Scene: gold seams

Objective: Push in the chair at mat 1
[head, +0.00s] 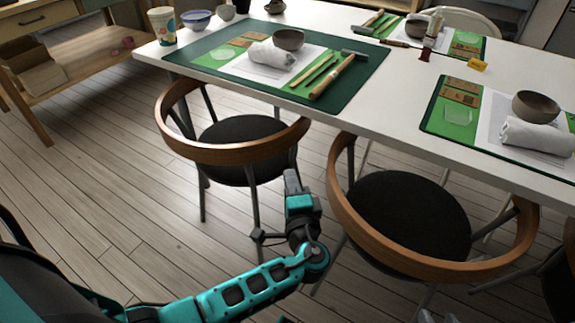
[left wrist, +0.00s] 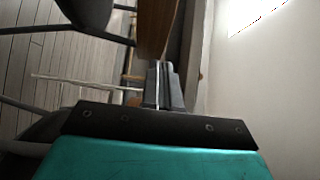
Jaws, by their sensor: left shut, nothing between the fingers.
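The chair (head: 235,152) in the middle left has a curved wooden back rail, a black round seat and dark legs. It stands at the front table edge by the large dark green mat (head: 345,92), its seat partly beyond the edge. I cannot read a number on the mat. My left gripper (head: 291,180) is shut and empty, pointing up beside the right side of this chair. In the left wrist view its fingers (left wrist: 161,85) are close to a wooden rail (left wrist: 157,28); I cannot tell if they touch.
A second chair (head: 432,262) stands close on the right, near another green mat (head: 436,112). The white table (head: 395,120) carries bowls, towels and tools. A wooden shelf unit (head: 75,75) is at the left. Bare plank floor (head: 90,200) lies left of the chairs.

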